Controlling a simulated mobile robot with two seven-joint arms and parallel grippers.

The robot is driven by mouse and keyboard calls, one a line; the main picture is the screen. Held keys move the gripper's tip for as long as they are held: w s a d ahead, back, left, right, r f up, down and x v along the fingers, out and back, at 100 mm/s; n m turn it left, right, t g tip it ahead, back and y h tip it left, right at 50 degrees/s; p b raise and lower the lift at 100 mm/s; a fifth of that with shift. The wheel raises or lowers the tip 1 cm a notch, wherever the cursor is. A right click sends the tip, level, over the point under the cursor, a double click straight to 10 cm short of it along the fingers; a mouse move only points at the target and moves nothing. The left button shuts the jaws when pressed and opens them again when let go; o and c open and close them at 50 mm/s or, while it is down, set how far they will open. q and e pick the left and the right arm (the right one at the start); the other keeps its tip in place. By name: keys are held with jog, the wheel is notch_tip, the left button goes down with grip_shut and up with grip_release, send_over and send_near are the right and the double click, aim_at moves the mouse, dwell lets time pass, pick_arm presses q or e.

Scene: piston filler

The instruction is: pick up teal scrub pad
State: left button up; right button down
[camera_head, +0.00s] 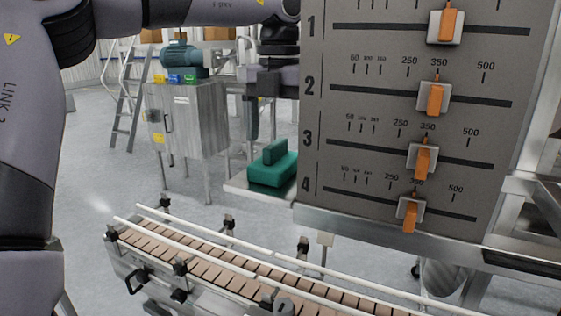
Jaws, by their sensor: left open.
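The teal scrub pad (272,175) has a thick block base and a raised grip on top. It lies on a light tray or shelf (240,187) left of the grey panel, which seems to cover part of its right side. My left gripper (262,128) points down above the pad, with a visible gap between its fingers and the pad's raised grip. It is open and holds nothing that I can see. The panel's edge hides part of this gripper. My right gripper is not in view.
The grey panel (390,180) with numbered scales and orange-handled sliders stands close on the right. A slatted conveyor (220,262) with white rails runs below. A metal cabinet (187,120) with a motor and a ladder (128,105) stand behind.

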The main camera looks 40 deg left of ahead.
aim_at(275, 142)
pick_arm(q)
jog(key=f, duration=0.5)
jog(key=shift+s+a+f+p, duration=0.1)
jog(key=shift+a+f+p, duration=0.05)
jog(key=shift+a+p, duration=0.2)
jog(key=c, duration=1.1)
jog(key=shift+c, duration=0.2)
notch_tip(275, 142, up, 10)
jog(key=shift+r, duration=0.1)
